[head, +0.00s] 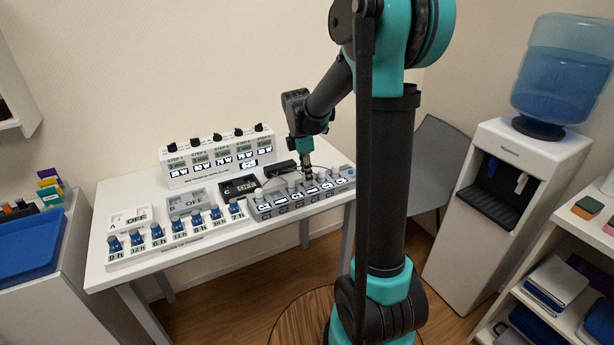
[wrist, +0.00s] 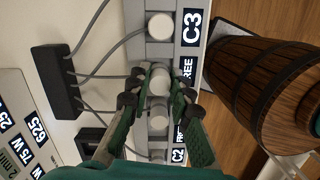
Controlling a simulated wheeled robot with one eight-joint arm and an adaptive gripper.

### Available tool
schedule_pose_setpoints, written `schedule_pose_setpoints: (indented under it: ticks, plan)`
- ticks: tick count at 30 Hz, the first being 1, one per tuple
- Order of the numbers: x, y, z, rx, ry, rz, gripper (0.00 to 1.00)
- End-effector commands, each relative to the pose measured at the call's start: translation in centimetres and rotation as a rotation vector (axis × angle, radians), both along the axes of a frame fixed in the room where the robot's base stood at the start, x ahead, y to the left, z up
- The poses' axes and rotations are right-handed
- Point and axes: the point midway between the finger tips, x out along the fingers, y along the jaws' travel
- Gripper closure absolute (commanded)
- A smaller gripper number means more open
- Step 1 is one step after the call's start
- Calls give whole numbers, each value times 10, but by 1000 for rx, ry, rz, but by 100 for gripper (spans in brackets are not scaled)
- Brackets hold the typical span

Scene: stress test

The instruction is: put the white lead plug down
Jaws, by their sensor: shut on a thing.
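In the wrist view my gripper (wrist: 158,82) is shut on a white round plug (wrist: 160,80) between its two green-backed fingers. The plug is at the grey socket strip (wrist: 160,50), beside a label partly reading FREE; I cannot tell whether it sits in a socket or just above one. Another white plug (wrist: 159,27) stands beside the C3 label, and one more (wrist: 158,121) shows between the fingers toward C2. In the head view my gripper (head: 308,174) is over the labelled socket strip (head: 270,208) at the table's right; its fingers hide the held plug.
Grey leads run from the plugs to a black box (wrist: 55,85) beside the strip. A wooden barrel (wrist: 255,85) stands below the table edge. On the white table (head: 200,240) are a display panel (head: 215,157), switch boxes (head: 187,201) and a row of blue-topped pieces (head: 157,232).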

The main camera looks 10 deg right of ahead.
Motion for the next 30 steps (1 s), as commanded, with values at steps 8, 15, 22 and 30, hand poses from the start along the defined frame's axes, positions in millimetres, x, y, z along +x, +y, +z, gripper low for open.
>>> schedule_pose_setpoints:
  ticks: [8, 15, 22, 30]
  plan:
    - [0, 0, -7, 0, 0, 0, 100]
    - [0, 0, -10, 0, 0, 0, 74]
    - [0, 0, -9, 0, 0, 0, 59]
    - [0, 0, -5, 0, 0, 0, 59]
